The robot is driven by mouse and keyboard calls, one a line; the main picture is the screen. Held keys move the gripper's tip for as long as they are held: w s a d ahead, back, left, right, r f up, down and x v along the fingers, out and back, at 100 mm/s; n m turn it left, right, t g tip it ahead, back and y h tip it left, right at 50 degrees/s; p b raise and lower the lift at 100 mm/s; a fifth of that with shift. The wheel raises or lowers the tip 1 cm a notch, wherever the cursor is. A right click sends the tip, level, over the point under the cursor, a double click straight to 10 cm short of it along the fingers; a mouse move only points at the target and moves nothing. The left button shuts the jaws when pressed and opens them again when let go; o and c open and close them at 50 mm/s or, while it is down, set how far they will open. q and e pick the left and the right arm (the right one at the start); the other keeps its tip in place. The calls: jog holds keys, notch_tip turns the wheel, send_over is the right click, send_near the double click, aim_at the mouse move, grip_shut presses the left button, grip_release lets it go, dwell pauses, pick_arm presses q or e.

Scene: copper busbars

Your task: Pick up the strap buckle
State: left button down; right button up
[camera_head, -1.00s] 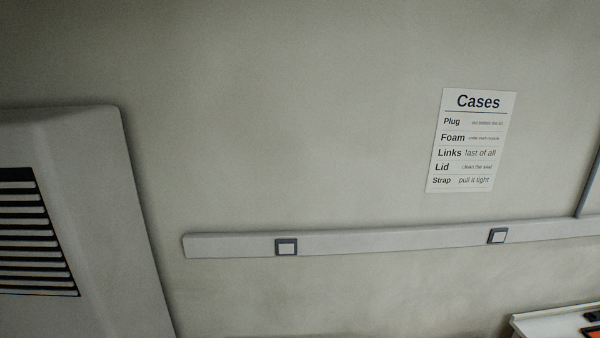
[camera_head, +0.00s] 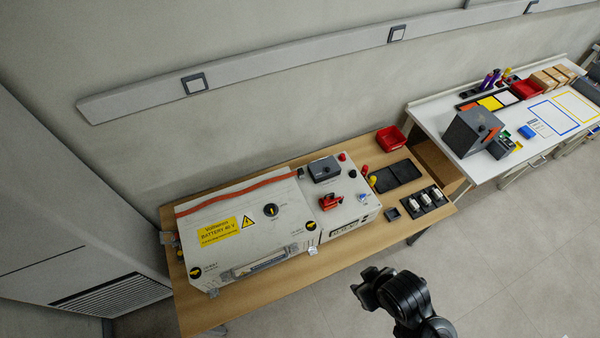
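A red-orange strap (camera_head: 250,190) runs along the back of the top of a pale battery case (camera_head: 240,260) with a yellow label, on the wooden table. I cannot tell which, if either, is the strap buckle. A black jointed part of my arm, seemingly the right one, is at the bottom right of centre, in front of the table and apart from the case. No fingertips are clear on it. My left gripper is not in view.
A grey module (camera_head: 350,205) with a red clamp (camera_head: 330,201) is right of the case. A red bin (camera_head: 390,138) and black trays (camera_head: 396,176) are farther right. A white bench (camera_head: 550,135) stands beyond. A wall rail (camera_head: 290,55) runs behind.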

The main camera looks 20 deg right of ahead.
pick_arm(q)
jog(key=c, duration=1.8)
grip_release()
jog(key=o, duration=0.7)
